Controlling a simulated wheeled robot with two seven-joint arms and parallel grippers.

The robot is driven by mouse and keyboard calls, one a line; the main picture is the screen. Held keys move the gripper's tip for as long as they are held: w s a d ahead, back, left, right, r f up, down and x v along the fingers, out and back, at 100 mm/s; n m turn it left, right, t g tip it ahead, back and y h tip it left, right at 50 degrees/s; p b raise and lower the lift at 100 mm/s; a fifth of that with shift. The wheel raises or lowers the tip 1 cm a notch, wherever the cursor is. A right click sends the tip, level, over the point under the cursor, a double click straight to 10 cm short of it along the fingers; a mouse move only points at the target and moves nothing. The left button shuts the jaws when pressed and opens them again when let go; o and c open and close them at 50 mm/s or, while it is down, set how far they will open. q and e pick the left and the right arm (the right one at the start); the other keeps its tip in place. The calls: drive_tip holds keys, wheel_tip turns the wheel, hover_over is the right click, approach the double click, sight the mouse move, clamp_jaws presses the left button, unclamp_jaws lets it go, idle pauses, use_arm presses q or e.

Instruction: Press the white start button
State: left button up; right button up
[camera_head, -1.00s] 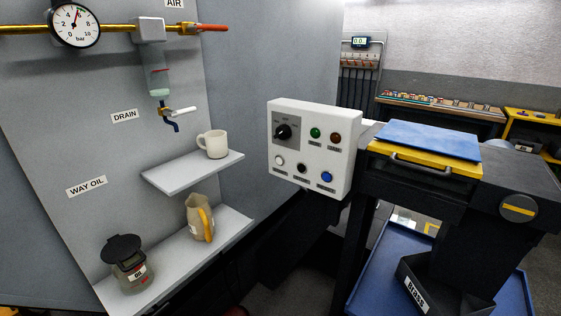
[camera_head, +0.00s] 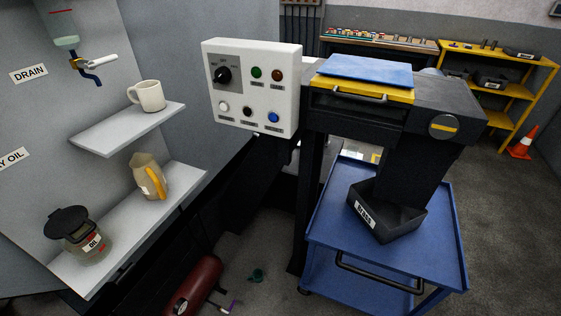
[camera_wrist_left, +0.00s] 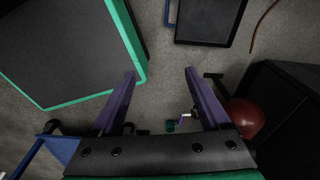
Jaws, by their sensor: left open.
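The white start button (camera_head: 224,106) is at the lower left of the white control box (camera_head: 252,64) in the head view. Beside it in the same row are a black button (camera_head: 247,112) and a blue button (camera_head: 273,118). Above are a black rotary knob (camera_head: 222,75), a green button (camera_head: 256,73) and a dark red button (camera_head: 277,76). My left gripper (camera_wrist_left: 160,77) shows only in its wrist view, pointing down over the floor. Its purple fingers are wide apart with nothing between them. My right gripper is in neither view.
A blue cart (camera_head: 326,224) with a black bin (camera_head: 387,212) stands at the right. A red cylinder (camera_head: 195,286) lies on the floor below.

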use_arm(q)
clamp_jaws()
idle(1.6)
